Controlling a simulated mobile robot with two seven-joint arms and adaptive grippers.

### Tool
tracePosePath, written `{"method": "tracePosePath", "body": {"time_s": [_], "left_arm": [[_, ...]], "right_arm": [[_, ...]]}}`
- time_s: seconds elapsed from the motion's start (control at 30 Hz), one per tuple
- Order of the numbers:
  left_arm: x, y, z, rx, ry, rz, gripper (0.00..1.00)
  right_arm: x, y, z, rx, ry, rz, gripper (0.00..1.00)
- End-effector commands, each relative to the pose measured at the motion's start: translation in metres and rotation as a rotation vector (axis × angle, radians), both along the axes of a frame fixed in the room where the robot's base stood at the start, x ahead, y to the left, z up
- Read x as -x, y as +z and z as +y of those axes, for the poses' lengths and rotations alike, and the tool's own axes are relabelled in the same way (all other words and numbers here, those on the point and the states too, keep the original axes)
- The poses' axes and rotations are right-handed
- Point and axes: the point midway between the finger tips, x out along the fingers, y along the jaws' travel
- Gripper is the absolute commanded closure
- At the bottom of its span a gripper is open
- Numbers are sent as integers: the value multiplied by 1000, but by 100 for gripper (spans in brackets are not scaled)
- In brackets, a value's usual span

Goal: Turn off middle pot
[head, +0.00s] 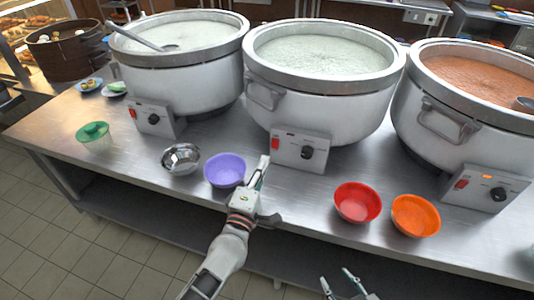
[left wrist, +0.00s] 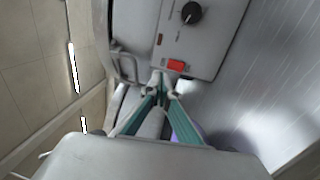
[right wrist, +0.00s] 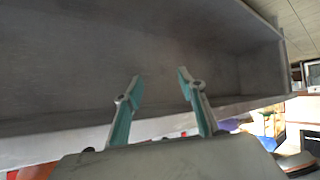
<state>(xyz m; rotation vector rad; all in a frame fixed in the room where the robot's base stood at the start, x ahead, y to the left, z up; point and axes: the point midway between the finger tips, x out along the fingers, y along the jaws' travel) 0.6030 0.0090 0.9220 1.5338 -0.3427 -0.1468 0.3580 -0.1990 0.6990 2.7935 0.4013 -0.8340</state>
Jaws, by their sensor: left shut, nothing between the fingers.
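The middle pot (head: 320,85) is a large metal stockpot with pale congee in it. Its control box (head: 300,150) on the front has a red switch (head: 276,143) and a black knob (head: 307,152). My left gripper (head: 263,164) is shut and empty, its tips just below and left of the red switch. In the left wrist view, the shut fingertips (left wrist: 163,75) are close to the red switch (left wrist: 176,65), and the black knob (left wrist: 191,13) lies beyond; contact cannot be told. My right gripper (head: 347,287) is open and empty, low at the table's front; its spread fingers (right wrist: 160,90) show in the right wrist view.
The left pot (head: 180,75) and the right pot (head: 460,125) stand on either side. A steel bowl (head: 181,158), purple bowl (head: 224,170), red bowl (head: 357,202) and orange bowl (head: 415,215) sit along the front of the steel table (head: 300,205).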

Motion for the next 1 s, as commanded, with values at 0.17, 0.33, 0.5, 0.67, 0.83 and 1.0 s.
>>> {"method": "tracePosePath", "body": {"time_s": [0.17, 0.33, 0.5, 0.67, 0.83, 1.0], "left_arm": [[32, 4, 11, -1, 0, 1, 100], [49, 6, 16, -2, -1, 0, 100], [54, 7, 18, -2, -1, -1, 100], [54, 7, 17, -2, -1, -1, 100], [54, 7, 17, -2, -1, -1, 100], [55, 6, 18, -8, -1, -2, 100]], "right_arm": [[-8, 8, -5, 8, -5, -12, 60], [-5, 2, -9, 14, -10, 0, 60], [-3, -1, -11, 16, -12, 8, 60], [-3, 0, -10, 15, -12, 6, 60], [-3, 0, -9, 13, -12, 5, 60], [-3, 1, -8, 11, -11, 6, 60]]}}
